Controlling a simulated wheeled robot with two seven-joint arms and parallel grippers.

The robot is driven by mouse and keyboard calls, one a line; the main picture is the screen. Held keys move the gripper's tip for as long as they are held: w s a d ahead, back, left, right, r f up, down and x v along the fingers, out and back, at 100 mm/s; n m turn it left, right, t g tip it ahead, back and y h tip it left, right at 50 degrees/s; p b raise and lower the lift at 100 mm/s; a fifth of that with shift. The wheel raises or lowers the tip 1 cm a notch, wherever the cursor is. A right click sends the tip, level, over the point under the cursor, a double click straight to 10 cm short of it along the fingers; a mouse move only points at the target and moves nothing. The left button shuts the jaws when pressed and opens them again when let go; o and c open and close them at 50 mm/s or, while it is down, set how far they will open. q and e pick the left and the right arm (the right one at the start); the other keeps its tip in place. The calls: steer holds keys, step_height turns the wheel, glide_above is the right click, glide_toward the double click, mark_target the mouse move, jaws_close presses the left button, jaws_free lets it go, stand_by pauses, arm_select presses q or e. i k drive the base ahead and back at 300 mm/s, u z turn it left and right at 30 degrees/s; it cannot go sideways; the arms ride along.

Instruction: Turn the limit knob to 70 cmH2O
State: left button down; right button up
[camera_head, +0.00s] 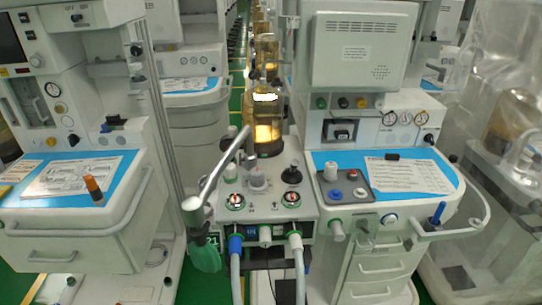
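The middle anaesthesia cart has a grey-white breathing block (265,212) at its front. A pale grey knob (257,179) stands upright in its middle, and a black knob (291,175) stands at its right. A smaller pale knob (230,173) stands at its left. I cannot tell which one is the limit knob, and no scale can be read. Two round gauges with red marks, a left one (236,201) and a right one (291,198), sit near the front edge. Neither of my grippers is in view.
A metal arm (218,174) with a green bag (205,254) slants across the block's left side. Corrugated hoses (235,272) hang in front. An amber canister (264,125) stands behind. More carts stand left and right.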

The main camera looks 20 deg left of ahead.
mark_target(256, 174)
steer(key=i, duration=0.45)
steer(key=u, duration=1.15)
